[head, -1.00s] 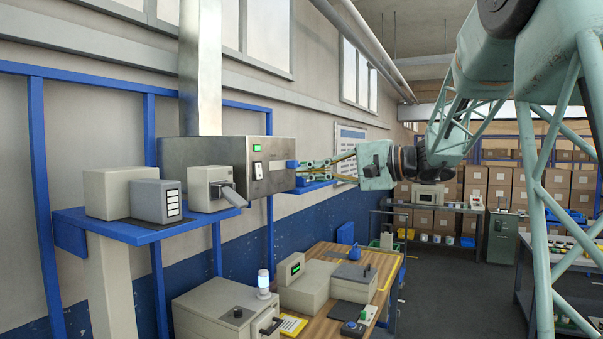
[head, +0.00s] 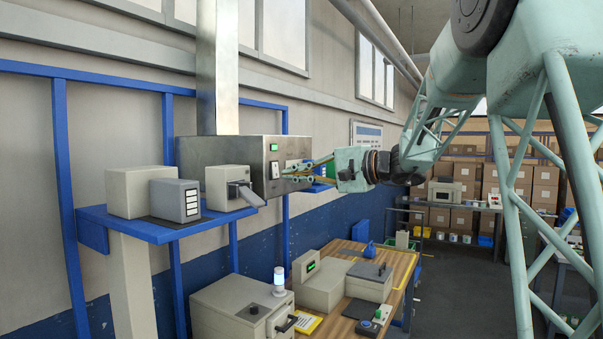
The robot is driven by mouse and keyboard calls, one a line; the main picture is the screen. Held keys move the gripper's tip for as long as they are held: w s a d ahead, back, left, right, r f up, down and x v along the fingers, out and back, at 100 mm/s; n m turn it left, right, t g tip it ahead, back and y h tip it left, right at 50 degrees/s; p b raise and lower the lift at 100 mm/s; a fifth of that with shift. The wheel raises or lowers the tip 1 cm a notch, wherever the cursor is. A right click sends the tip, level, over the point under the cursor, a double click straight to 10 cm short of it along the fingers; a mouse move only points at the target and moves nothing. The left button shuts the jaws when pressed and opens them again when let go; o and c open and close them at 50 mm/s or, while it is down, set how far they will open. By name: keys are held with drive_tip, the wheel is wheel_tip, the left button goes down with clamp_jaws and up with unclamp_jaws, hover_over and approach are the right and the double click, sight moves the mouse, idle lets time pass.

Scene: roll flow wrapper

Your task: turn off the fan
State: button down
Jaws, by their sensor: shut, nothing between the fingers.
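A brushed-metal box (head: 225,152) hangs on the wall under a vertical metal duct (head: 217,75); it appears to be the fan unit. Its front face carries a lit green lamp (head: 274,147) and, below it, a white rocker switch (head: 275,170). My gripper (head: 286,177) is shut and empty. Its tips are just right of the rocker switch in the picture, in front of the box face. I cannot tell whether they touch it. The fingers cover part of the face's right side.
A blue shelf (head: 150,232) left of the gripper holds several grey and beige boxes, one with a protruding handle (head: 245,193). Below stands a wooden bench (head: 385,262) with machines and a lit beacon (head: 279,280). Open floor lies to the right of the bench.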

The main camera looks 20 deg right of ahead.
drive_tip(key=shift+x, duration=1.35)
drive_tip(key=shift+w+a+f+t+b, duration=0.2)
drive_tip(key=shift+w+f+t+b, duration=0.1)
drive_tip(key=shift+b, duration=1.75)
drive_tip(key=shift+r, duration=0.15)
drive_tip(key=shift+s+d, duration=0.1)
drive_tip(key=shift+d, duration=0.05)
drive_tip(key=b, duration=0.3)
approach(276, 175)
drive_tip(key=s+d+f, duration=0.2)
drive_tip(key=s+d, duration=0.2)
drive_tip(key=shift+s+d+f, duration=0.2)
drive_tip(key=shift+s+d, duration=0.05)
